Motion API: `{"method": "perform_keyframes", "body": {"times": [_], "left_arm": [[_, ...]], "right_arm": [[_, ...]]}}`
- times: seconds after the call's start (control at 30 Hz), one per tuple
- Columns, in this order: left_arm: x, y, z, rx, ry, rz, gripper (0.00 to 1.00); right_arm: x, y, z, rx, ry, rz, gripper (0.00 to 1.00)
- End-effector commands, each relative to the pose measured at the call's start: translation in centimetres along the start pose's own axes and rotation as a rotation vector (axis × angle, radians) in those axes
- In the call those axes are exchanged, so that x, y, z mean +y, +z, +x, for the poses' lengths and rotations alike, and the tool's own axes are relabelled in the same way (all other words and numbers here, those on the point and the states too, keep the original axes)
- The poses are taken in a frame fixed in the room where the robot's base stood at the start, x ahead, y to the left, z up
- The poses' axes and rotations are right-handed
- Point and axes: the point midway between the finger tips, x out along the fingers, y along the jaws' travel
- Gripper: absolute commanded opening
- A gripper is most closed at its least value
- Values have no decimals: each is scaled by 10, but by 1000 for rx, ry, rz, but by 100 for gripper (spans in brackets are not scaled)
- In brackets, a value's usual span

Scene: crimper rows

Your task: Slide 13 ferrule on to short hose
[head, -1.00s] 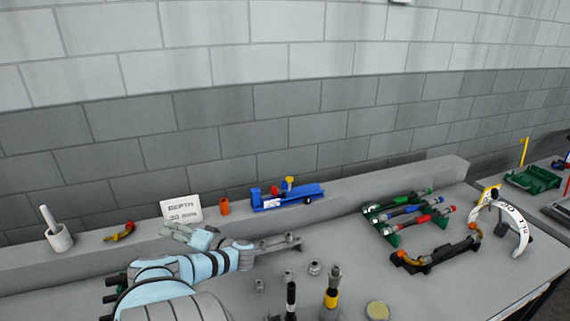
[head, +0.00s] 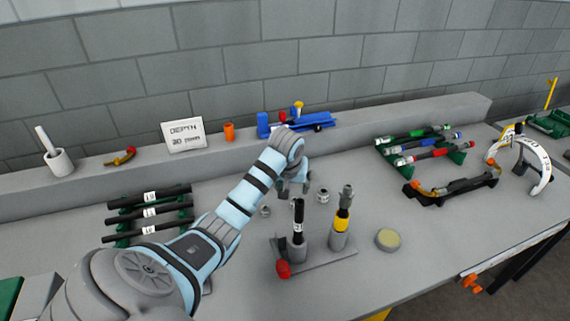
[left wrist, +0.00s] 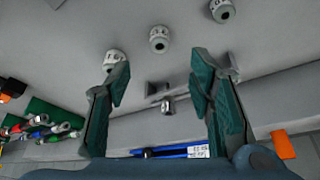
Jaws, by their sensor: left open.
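My left gripper (head: 292,190) is open and empty above the table, pointing down; it also shows in the left wrist view (left wrist: 160,80). Small grey ferrules stand on the table near it: one (head: 265,211) to its left, one (head: 323,196) to its right. The left wrist view shows ferrules at the left fingertip (left wrist: 115,60), at top middle (left wrist: 158,40) and at top right (left wrist: 222,10). None lies between the fingers. A short black hose (head: 298,215) with a white label stands upright in a grey holder (head: 297,250). Ferrule sizes are unreadable.
A hose with a yellow band (head: 342,222) stands beside the short hose. A red knob (head: 283,269) is on their base. Black hoses (head: 150,212) lie in a rack at left. A blue tool (head: 300,122) and a depth sign (head: 184,134) are at the back. A round yellowish disc (head: 388,239) lies right.

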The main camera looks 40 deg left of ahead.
Motion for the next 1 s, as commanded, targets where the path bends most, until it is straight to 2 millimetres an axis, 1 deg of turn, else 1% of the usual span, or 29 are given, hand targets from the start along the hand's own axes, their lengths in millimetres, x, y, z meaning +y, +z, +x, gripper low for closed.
{"method": "perform_keyframes", "body": {"times": [0.03,0.13,0.2,0.37,0.5,0.6,0.77,0.8,0.97,1.0], "left_arm": [[0,3,17,-6,-1,-3,48],[-2,3,43,-5,-4,-5,48],[-3,2,56,-4,-4,-5,48],[-2,2,77,-3,-6,-8,48],[0,2,106,-4,-7,-8,48],[0,1,116,-2,-8,-6,48],[0,0,115,-2,-8,-6,48],[0,0,115,-2,-8,-6,47],[0,0,114,-2,-8,-6,21],[0,0,114,-2,-8,-6,15]], "right_arm": [[0,2,6,-2,0,0,0],[-1,5,12,-6,0,0,0],[-1,6,16,-7,0,0,0],[-2,6,22,-7,0,0,0],[-3,8,34,-6,0,0,0],[-3,8,38,-6,0,0,0],[-3,7,36,-5,0,0,0],[-3,7,36,-5,0,0,0],[-3,7,36,-5,0,0,0],[-3,6,36,-5,0,0,0]]}}
